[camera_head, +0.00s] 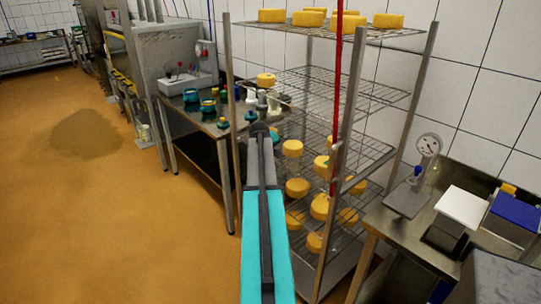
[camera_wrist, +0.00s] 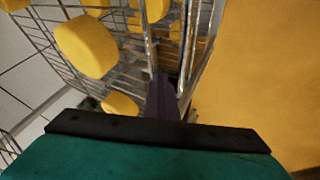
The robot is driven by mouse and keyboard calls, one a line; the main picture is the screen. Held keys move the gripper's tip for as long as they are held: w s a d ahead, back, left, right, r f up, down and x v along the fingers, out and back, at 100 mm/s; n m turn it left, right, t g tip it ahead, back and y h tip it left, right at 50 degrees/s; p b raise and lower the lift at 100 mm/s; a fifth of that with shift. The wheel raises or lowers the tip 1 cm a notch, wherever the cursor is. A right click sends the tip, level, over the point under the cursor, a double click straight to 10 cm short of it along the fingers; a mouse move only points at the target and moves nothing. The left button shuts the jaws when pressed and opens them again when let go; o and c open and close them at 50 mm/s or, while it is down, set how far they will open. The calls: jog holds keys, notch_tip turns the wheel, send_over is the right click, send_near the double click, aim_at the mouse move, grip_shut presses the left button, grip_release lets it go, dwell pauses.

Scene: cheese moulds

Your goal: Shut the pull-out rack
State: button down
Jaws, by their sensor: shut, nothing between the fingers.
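The metal wire rack (camera_head: 343,150) stands at centre right in the head view, with yellow cheeses (camera_head: 297,187) on several shelves. I cannot tell from these views how far any shelf is pulled out. My gripper (camera_head: 260,128) is at the end of my teal and grey arm, at the rack's left front side. In the wrist view, my gripper (camera_wrist: 162,85) is shut and empty, pointing at the metal bars by the rack's edge. Wire shelving (camera_wrist: 52,35) and cheeses (camera_wrist: 87,46) lie left of it. Whether the fingertips touch a bar is unclear.
A steel table (camera_head: 180,120) with teal and white items stands left of the rack. A bench (camera_head: 390,228) with a dial gauge (camera_head: 428,146) and a blue-topped box (camera_head: 515,215) is at right. Open orange floor (camera_head: 120,220) lies to the left.

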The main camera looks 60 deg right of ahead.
jog(key=shift+s+d+r, duration=0.2)
jog(key=shift+s+d, duration=0.1)
jog(key=shift+d, duration=0.15)
jog(key=a+p+v, duration=0.1)
jog(key=p+v, duration=0.3)
jog(key=v, duration=0.6)
jog(key=shift+w+f, duration=0.2)
jog(key=shift+w, duration=0.1)
